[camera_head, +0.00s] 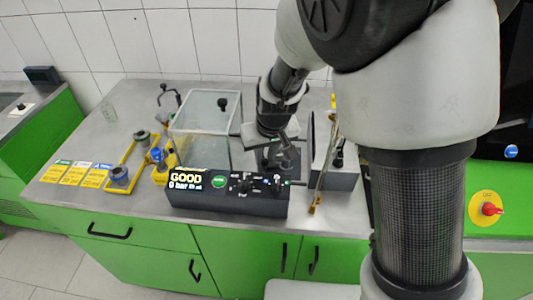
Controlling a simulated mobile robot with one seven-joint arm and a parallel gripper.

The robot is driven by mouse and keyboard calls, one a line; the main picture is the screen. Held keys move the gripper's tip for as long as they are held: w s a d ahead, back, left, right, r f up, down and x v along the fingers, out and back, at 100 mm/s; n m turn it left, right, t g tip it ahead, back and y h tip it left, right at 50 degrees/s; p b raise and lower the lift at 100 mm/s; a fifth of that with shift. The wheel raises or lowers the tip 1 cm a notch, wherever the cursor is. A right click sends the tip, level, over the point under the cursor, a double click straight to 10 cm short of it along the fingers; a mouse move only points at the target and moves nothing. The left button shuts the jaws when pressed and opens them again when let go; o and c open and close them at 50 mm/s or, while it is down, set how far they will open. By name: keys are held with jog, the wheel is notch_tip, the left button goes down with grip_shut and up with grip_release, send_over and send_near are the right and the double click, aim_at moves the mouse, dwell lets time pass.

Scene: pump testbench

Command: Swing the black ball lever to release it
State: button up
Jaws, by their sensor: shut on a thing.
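My gripper (266,145) reaches down over the right part of the dark testbench unit (228,201), beside the clear box (201,128). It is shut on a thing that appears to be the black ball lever. My fingers and wrist hide most of the grip, so the ball and the lever's angle do not show clearly. The unit's front panel has a display reading GOOD (187,179), a green button (218,182) and several small black knobs.
The clear box has a black knob (222,103) on top. A grey box (335,165) with black handles stands close on the right. Yellow holders (124,157) and coloured cards (76,173) lie left. My arm covers the right side. The front-left worktop is free.

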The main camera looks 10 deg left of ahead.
jog(key=shift+a, duration=0.15)
jog(key=shift+s+a+p, duration=0.2)
jog(key=shift+a+p, duration=0.1)
jog(key=shift+a, duration=0.3)
jog(key=o, duration=1.3)
jog(key=shift+r+p, duration=2.3)
jog(key=shift+r, duration=0.7)
